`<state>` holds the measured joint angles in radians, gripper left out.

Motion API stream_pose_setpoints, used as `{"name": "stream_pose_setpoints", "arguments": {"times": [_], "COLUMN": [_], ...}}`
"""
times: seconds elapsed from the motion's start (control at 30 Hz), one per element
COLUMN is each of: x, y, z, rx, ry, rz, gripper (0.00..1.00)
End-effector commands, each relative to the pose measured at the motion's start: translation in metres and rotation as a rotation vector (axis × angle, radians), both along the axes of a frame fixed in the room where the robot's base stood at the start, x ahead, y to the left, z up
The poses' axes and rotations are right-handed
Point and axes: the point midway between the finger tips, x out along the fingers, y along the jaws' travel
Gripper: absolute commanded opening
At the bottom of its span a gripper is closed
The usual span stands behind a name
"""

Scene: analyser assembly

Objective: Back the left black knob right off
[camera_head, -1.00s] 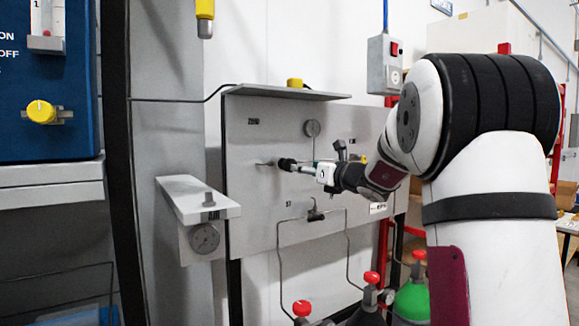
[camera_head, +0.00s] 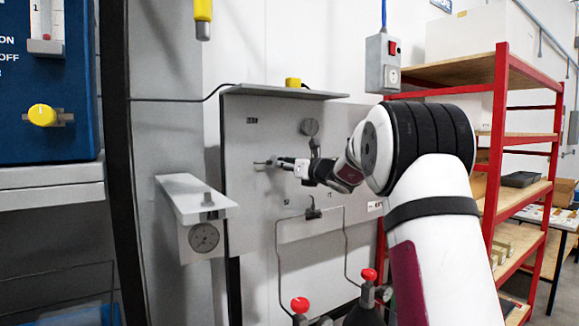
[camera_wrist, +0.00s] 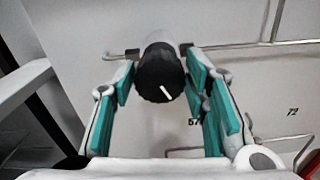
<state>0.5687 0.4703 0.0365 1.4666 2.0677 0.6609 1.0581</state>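The left black knob (camera_wrist: 160,78) is in the upper middle of the wrist view, on a pale fitting with a thin pipe on each side. A white mark shows on its face. My gripper (camera_wrist: 160,85) is open, with one teal-padded finger on each side of the knob. A small gap shows at the left pad; I cannot tell whether the right pad touches. In the head view my gripper (camera_head: 284,163) is up against the grey panel (camera_head: 265,205) on its left part, and it hides the knob there.
A round gauge (camera_head: 310,127) sits above my gripper and a black valve (camera_head: 313,211) with thin pipes below. A grey bracket with a gauge (camera_head: 204,238) stands left of the panel. Red-topped cylinders (camera_head: 300,305) stand below. A red shelf (camera_head: 500,150) is at the right.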

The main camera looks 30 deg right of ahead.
Motion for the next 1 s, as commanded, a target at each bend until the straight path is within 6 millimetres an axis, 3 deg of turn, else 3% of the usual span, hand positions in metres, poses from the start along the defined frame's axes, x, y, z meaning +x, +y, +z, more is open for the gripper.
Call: {"name": "stream_pose_setpoints", "arguments": {"times": [0.03, 0.1, 0.13, 0.57, 1.0], "x": [-0.0001, -0.0001, -0.0002, 0.0015, 0.0023], "y": [0.0001, 0.0001, 0.0001, 0.0002, 0.0001], "z": [0.0001, 0.0001, 0.0002, -0.0012, -0.0038], "rx": [0.000, 0.000, 0.000, -0.080, -0.445], "ry": [0.000, 0.000, 0.000, -0.006, -0.019], "rz": [0.000, 0.000, 0.000, 0.000, 0.000], "gripper": [0.23, 0.07, 0.06, 0.06, 0.06]}}
